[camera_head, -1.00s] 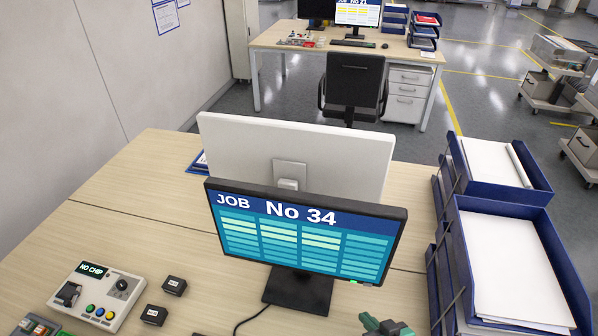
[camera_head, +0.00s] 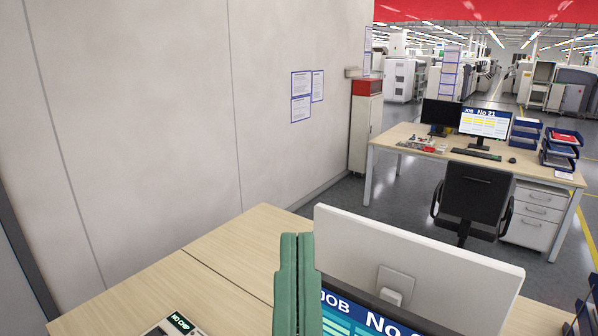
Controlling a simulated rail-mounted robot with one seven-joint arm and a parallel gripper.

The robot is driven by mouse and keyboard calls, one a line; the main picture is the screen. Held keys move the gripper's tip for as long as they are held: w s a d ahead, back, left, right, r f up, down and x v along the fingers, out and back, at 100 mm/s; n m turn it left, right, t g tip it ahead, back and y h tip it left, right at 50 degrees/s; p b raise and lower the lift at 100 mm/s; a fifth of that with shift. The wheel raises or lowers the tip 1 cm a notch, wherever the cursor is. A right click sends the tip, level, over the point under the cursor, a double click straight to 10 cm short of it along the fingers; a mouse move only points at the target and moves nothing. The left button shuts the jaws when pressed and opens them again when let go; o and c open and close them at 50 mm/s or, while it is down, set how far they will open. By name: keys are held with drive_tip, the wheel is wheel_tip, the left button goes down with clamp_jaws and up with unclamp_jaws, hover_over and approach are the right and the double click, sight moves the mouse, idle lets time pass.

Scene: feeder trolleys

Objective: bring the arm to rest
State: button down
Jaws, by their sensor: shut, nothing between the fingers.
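My gripper (camera_head: 297,240) stands upright in the lower middle of the head camera view. Its two green fingers are together with nothing between them. It is in front of the near desk (camera_head: 215,262) and hides the left edge of the monitor that reads "JOB No" (camera_head: 350,315). The rest of my arm is below the picture's edge.
A second, white-backed monitor (camera_head: 420,255) stands behind the job monitor. A wall (camera_head: 130,110) runs along the left. Beyond are another desk (camera_head: 400,140) and a black chair (camera_head: 475,195).

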wheel_tip(320, 180, up, 28)
drive_tip(key=p, duration=2.7)
drive_tip(key=shift+s+a+r+p, duration=0.15)
drive_tip(key=shift+s+r+p, duration=0.1)
drive_tip(key=shift+p, duration=0.15)
